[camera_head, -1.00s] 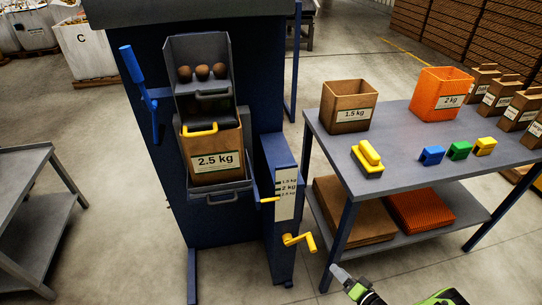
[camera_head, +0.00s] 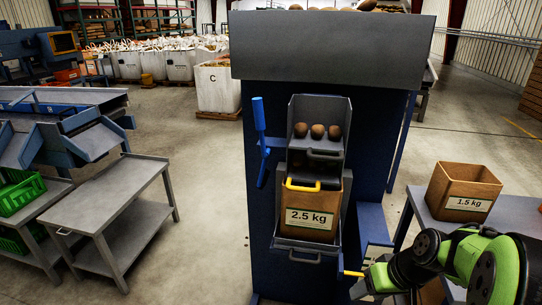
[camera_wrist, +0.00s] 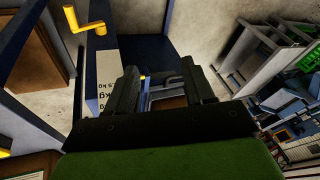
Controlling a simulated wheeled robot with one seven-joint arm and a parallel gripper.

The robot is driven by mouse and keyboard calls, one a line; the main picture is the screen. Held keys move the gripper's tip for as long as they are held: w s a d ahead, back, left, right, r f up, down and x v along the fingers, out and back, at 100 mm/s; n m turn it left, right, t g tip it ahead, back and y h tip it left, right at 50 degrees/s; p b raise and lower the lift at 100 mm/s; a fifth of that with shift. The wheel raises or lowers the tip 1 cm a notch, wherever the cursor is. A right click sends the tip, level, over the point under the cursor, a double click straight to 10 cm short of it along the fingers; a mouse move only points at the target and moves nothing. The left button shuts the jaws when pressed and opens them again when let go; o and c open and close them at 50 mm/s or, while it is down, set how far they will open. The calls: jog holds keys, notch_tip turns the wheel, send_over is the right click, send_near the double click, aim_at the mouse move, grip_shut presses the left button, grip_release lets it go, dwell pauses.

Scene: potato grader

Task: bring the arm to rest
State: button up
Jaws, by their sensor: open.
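My gripper (camera_wrist: 165,86) shows in the wrist view with its two dark fingers apart and nothing between them. Beyond the fingers are a grey handle and part of a brown container. My green and black arm (camera_head: 470,262) is at the lower right of the head view, in front of the grader's right side and the work table. My fingertips cannot be made out there.
The blue grader (camera_head: 370,130) holds a 2.5 kg box (camera_head: 312,217) below several potatoes. Its yellow crank (camera_wrist: 85,24) is near my gripper. A grey cart (camera_head: 100,210) is left, with open floor between.

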jog(key=s+a+r+t+h, duration=0.1)
jog(key=s+a+r+h, duration=0.1)
jog(key=s+a+r, duration=0.45)
jog(key=s+a+r+t+h, duration=0.1)
jog(key=s+a+r, duration=0.25)
jog(key=s, duration=0.55)
notch_tip(320, 180, up, 13)
jog(key=p, duration=1.2)
jog(key=shift+p, duration=0.3)
jog(key=shift+s+d, duration=0.1)
